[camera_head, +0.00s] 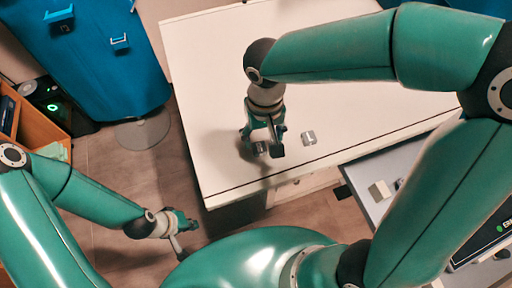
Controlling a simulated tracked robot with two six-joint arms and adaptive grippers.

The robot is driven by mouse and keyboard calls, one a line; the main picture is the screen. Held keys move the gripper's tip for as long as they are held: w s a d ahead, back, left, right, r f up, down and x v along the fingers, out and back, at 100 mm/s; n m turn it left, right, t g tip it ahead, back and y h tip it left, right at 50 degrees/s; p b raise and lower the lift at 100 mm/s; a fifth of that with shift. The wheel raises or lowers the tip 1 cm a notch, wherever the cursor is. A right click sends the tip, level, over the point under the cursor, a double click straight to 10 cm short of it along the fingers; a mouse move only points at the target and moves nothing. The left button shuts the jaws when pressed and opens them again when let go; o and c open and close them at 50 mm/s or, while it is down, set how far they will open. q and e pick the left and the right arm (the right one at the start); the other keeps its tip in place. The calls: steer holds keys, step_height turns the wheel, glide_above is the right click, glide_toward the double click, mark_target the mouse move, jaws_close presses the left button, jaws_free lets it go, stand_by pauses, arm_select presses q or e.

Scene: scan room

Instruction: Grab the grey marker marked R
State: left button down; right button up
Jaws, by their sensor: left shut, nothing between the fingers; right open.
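Two small grey cylindrical markers are on the white table (205,60) near its front edge. One marker (309,138) stands clear, just right of my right gripper. The other marker (261,149) is at the fingers of my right gripper (262,146) and partly hidden by them. The letters on both are too small to read, so I cannot tell which is R. My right gripper is open and points down over the partly hidden marker; I cannot tell whether it touches it. My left gripper (184,238) is shut and empty, low at the left, away from the table.
A grey surface with a small pale block (380,190) lies right of the table. A blue cabinet (100,60) and an orange-brown shelf (35,125) stand at the left. A round grey base (142,132) is on the floor. The table's left part is clear.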

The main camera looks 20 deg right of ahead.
mark_target(259, 147)
steer(key=f, duration=0.5)
steer(key=shift+w+a, duration=0.2)
steer(key=shift+a, duration=0.15)
steer(key=shift+r, duration=0.1)
steer(key=shift+c, duration=0.3)
jaws_close()
steer(key=shift+r, duration=0.1)
